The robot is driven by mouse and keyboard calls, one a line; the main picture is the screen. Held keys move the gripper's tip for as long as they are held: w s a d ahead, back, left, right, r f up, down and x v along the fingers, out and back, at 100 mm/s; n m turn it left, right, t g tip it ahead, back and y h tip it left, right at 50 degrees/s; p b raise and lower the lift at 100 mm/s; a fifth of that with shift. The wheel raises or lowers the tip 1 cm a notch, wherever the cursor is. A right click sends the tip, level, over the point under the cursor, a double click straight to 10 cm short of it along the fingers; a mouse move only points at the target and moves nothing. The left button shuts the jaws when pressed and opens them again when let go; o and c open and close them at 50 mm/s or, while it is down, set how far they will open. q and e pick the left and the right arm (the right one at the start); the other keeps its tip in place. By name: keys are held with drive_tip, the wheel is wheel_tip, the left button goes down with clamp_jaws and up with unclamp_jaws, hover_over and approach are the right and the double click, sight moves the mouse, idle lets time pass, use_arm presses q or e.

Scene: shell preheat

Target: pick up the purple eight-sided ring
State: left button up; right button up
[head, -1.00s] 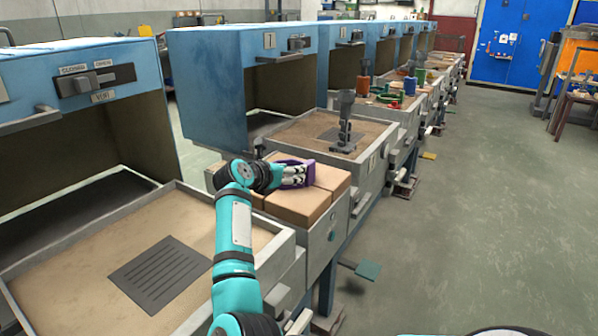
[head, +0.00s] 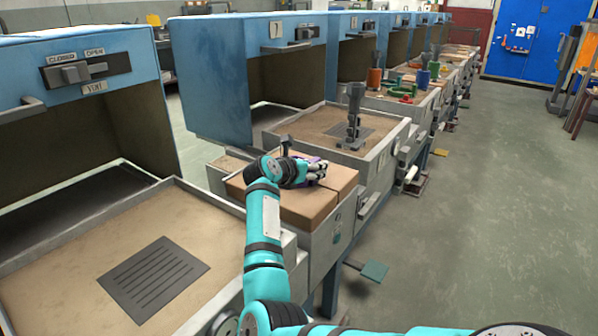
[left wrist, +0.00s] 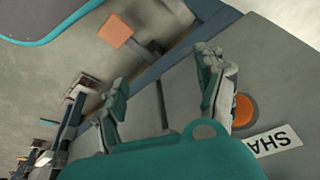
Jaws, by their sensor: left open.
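The purple ring (head: 314,159) shows only as a thin purple edge behind the fingers of my right gripper (head: 318,174) in the head view, above the brown blocks. Most of it is hidden, so its eight-sided outline does not show. My right gripper is right at the ring; whether its fingers are closed on it is hidden. My left gripper (left wrist: 165,75) is open and empty in the left wrist view, over a grey panel, and is out of sight in the head view. The ring does not show in the left wrist view.
Brown blocks (head: 300,207) fill the station under my right gripper. A grey upright fixture (head: 353,120) stands on the sandy bed behind. An orange button (left wrist: 243,109) and a label (left wrist: 272,141) lie beside my left gripper's finger. Open floor (head: 480,220) is at the right.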

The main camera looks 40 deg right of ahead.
drive_tip(key=shift+a+r, duration=0.15)
drive_tip(key=shift+r, duration=0.05)
drive_tip(key=shift+c, duration=0.9)
drive_tip(key=shift+f, duration=0.15)
clamp_jaws()
